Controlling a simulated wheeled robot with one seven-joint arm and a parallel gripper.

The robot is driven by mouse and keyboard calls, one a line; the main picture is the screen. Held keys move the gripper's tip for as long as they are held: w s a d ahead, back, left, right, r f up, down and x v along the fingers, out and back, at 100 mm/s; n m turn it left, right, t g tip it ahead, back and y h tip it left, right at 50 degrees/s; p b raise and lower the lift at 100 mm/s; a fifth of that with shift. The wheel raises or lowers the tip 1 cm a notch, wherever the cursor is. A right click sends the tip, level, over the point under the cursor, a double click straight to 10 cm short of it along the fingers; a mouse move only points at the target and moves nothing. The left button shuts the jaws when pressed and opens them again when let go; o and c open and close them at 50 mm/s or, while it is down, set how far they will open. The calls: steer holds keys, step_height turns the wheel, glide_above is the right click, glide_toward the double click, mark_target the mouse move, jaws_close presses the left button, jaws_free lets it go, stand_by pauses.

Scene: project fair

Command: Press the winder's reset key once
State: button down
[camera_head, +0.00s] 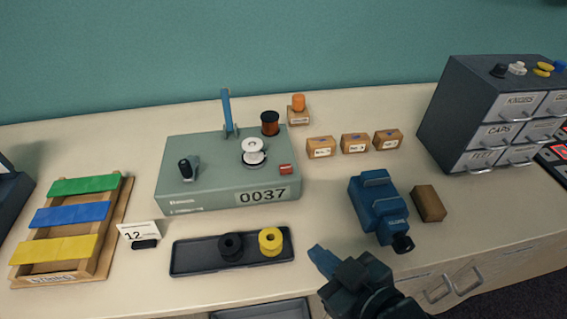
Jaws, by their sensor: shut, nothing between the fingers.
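The winder (225,195) is a grey-green box in the middle of the table, with a counter reading 0037 on its front. A small red key (285,169) sits on its top near the right front edge; I take it for the reset key, though its label is too small to read. A white spool (253,152), a black knob (187,168) and a blue lever (227,113) are also on top. My gripper (322,258) is shut and empty, with its blue fingertips in front of and below the winder's right corner, apart from the key.
A dark tray (190,258) with a black and a yellow spool lies before the winder. A blue vise-like tool (376,205) and a brown block (429,203) stand right of it. Small labelled boxes (355,143) and a drawer cabinet (450,110) are farther right; a coloured rack (105,245) is left.

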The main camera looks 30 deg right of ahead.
steer(key=w+r+n+g+y, duration=0.1)
steer(key=w+r+n, duration=0.1)
steer(key=w, duration=0.4)
steer(key=w+r+n+y, duration=0.1)
steer(key=w+r+n, duration=0.2)
steer(key=w, duration=0.4)
step_height(320, 180, up, 8)
steer(key=r+n+g, duration=0.1)
steer(key=n+g, duration=0.2)
steer(key=n, duration=0.4)
glide_above(289, 170)
steer(key=shift+f+y, duration=0.25)
steer(key=shift+y, duration=0.05)
steer(key=shift+f, duration=0.15)
steer(key=shift+m, duration=0.3)
step_height(289, 170, down, 9)
steer(key=b, duration=0.7)
steer(key=shift+r, duration=0.2)
steer(key=shift+f+b, duration=0.4)
